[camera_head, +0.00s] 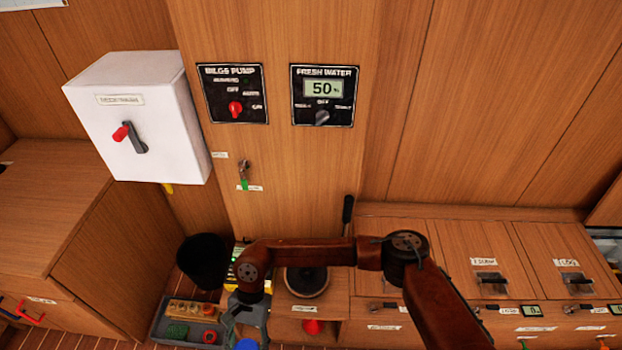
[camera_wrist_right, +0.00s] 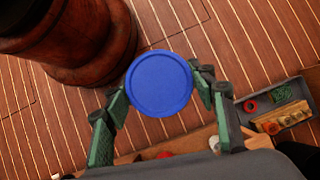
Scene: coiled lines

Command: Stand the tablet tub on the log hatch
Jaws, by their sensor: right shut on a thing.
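The tablet tub, seen from above as a round blue lid (camera_wrist_right: 159,83), sits between the green fingers of my right gripper (camera_wrist_right: 161,98), which is shut on it. In the head view my right gripper (camera_head: 247,325) points down at the bottom, with a bit of the blue lid (camera_head: 247,344) showing. The tub is held above the plank floor; its sides are hidden. A wooden panel at the far right, whose small label seems to read LOG, looks like the log hatch (camera_head: 535,245). It has a dark latch and lies well right of the gripper. My left gripper is not in view.
A grey tray (camera_head: 160,328) with small items lies on the floor beside the gripper, near a black bin (camera_head: 203,262). Another labelled hatch (camera_head: 450,242) adjoins the log hatch. A white box (camera_head: 140,110) with a red-tipped switch juts from the wall.

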